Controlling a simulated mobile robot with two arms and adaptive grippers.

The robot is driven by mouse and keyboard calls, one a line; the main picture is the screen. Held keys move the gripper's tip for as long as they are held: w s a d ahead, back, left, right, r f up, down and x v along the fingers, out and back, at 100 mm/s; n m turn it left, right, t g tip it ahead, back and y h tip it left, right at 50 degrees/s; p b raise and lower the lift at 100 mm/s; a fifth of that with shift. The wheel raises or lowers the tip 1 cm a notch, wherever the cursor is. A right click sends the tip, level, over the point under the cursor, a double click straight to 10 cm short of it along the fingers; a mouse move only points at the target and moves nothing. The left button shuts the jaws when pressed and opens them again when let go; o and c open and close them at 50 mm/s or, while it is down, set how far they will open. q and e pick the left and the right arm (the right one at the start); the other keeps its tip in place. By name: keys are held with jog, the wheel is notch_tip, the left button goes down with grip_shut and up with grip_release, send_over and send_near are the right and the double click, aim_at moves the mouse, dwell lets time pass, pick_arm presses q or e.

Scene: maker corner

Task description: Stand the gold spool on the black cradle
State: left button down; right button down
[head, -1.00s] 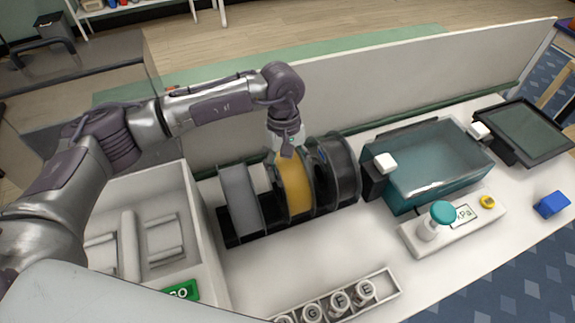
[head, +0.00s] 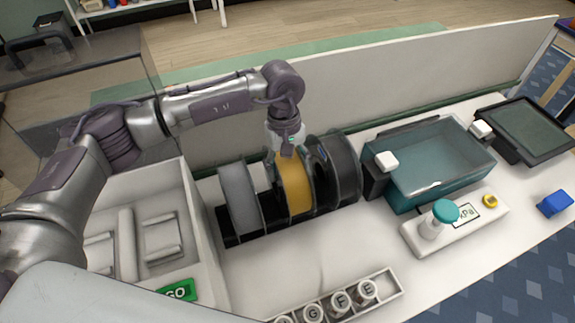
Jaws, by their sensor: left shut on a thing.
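The gold spool (head: 294,187) stands upright between a grey spool (head: 240,197) on its left and a black spool (head: 339,170) on its right. It is in or just over the black cradle (head: 276,227), a long low rack; I cannot tell whether it rests fully there. My left gripper (head: 285,155) reaches down from above and is shut on the top rim of the gold spool. The spool hides part of the fingertips. My right gripper is not in view.
A teal bin (head: 437,165) stands right of the spools, with a dispenser base (head: 455,228) before it. A row of lettered jars (head: 340,300) lies at the front. A white compartment box (head: 150,235) is at left. A pale panel (head: 350,85) runs behind.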

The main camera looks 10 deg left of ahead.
pick_arm(q)
jog(key=shift+c, duration=0.8)
grip_release()
jog(key=shift+r, duration=0.1)
jog(key=shift+o, duration=0.5)
jog(key=r, duration=0.5)
jog(key=w+r, duration=0.1)
jog(key=r, duration=0.1)
jog(key=shift+a+r, duration=0.2)
jog(key=shift+a, duration=0.1)
jog(key=shift+s, duration=0.1)
